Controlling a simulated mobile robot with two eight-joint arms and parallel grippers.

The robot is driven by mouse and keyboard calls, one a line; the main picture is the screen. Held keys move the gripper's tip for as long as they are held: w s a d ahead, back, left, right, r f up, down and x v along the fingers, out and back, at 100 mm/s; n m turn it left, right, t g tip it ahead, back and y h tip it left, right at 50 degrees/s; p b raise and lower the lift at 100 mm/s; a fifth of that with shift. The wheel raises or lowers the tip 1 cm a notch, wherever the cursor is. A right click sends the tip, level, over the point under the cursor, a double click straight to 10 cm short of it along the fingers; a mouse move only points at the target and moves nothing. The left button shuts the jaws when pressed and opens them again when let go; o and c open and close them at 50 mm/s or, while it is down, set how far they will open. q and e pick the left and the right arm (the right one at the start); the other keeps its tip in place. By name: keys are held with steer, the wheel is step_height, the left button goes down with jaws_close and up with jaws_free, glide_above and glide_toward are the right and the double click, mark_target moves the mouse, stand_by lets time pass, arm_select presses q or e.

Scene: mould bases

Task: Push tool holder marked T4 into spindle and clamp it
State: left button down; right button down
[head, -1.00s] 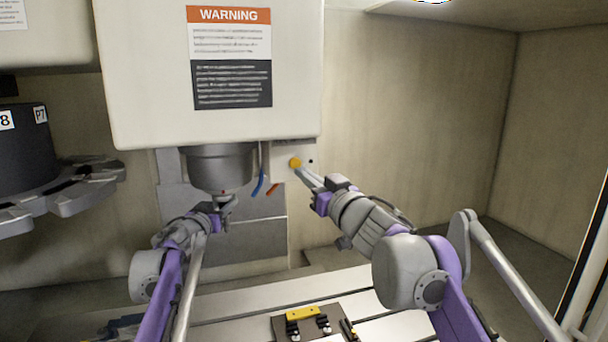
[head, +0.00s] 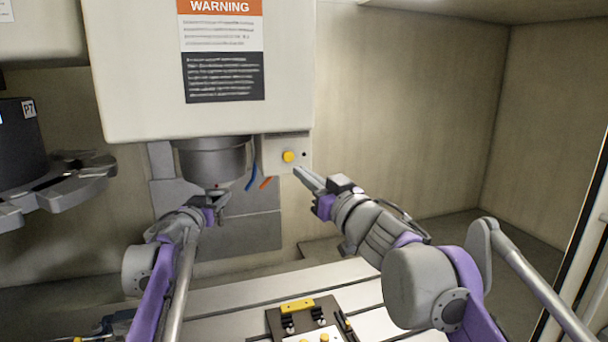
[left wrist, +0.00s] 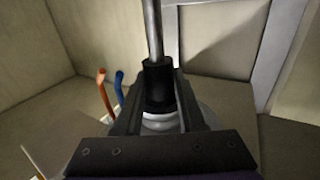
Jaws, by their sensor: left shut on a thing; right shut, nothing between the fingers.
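The grey spindle (head: 212,160) hangs under the machine head. My left gripper (head: 216,208) is directly below it, shut on the tool holder. In the left wrist view the tool holder (left wrist: 158,86) is a dark collar between the fingers with a steel shank on it; its other end meets a pale rounded part. Its mark cannot be read, and how far it sits in the spindle is hidden. A yellow button (head: 288,156) is on a pale box right of the spindle. My right gripper (head: 308,178) is shut and empty, just below and right of the button, apart from it.
A tool carousel (head: 62,185) stands at the left. Blue (head: 251,178) and orange (head: 266,183) nozzles hang beside the spindle. A dark fixture with a yellow bar (head: 297,306) sits on the slotted table (head: 235,296) below. The room at the right is clear.

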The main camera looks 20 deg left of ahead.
arm_select(q)
steer(key=shift+r, duration=0.2)
steer(key=shift+c, duration=2.3)
jaws_free()
steer(key=shift+o, duration=0.2)
steer(key=shift+f, duration=0.1)
steer(key=shift+f, duration=0.1)
steer(key=shift+s, duration=0.1)
steer(key=shift+s+d, duration=0.1)
steer(key=shift+s, duration=0.2)
steer(key=s+d+b, duration=0.2)
steer(key=s, duration=0.8)
arm_select(e)
steer(key=shift+s+f, duration=0.1)
steer(key=shift+f, duration=1.5)
